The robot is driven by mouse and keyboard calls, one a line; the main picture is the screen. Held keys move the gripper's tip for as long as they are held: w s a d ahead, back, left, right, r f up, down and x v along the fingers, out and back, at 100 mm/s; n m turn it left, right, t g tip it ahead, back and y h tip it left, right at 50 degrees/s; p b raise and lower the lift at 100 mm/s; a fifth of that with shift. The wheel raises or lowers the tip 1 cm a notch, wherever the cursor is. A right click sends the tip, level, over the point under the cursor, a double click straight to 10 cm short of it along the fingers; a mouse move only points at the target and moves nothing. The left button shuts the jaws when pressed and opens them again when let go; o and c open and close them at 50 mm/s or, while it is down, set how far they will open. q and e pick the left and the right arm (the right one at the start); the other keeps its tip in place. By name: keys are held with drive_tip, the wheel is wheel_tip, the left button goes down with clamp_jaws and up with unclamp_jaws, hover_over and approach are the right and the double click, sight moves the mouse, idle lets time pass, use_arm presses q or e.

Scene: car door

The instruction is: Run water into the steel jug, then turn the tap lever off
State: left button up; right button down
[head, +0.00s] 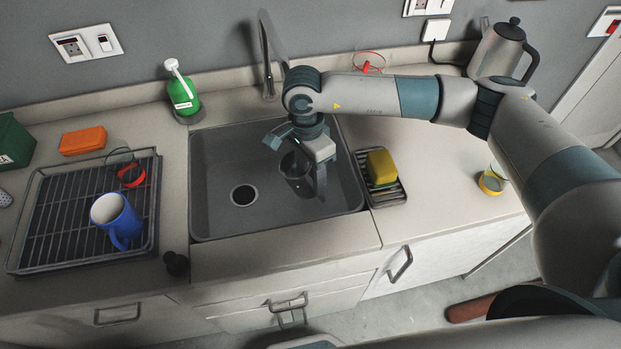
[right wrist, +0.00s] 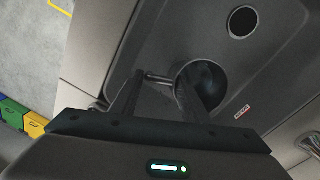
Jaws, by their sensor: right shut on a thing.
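The steel jug (head: 295,173), dark and shiny, is inside the sink, right of the drain. It shows partly behind my right gripper (head: 312,150). In the right wrist view, the round mouth of the jug (right wrist: 208,76) faces the camera beside the right finger. My right gripper (right wrist: 156,92) is shut on the jug at its handle side. I cannot tell whether the jug touches the sink floor. The tap (head: 265,58) rises behind the sink, left of my right wrist; its lever is not clearly visible. No water stream is visible. My left gripper is not in view.
The grey sink (head: 220,160) is otherwise clear around its drain. A green soap bottle (head: 183,95) stands behind left. A yellow sponge (head: 381,165) lies right of the sink. A kettle (head: 497,52) stands back right.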

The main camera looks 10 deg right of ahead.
drive_tip(key=shift+a+b, duration=0.25)
drive_tip(key=shift+b, duration=0.05)
drive_tip(key=shift+t, duration=0.4)
drive_tip(key=shift+w+d+y+b, duration=0.1)
drive_tip(key=shift+d+y+b, duration=0.05)
drive_tip(key=shift+y+b, duration=0.2)
drive_tip(key=shift+r, duration=0.1)
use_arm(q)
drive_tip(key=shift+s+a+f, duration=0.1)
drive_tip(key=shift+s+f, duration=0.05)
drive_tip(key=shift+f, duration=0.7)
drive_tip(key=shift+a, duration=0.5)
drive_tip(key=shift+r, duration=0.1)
use_arm(e)
drive_tip(key=shift+r, duration=0.1)
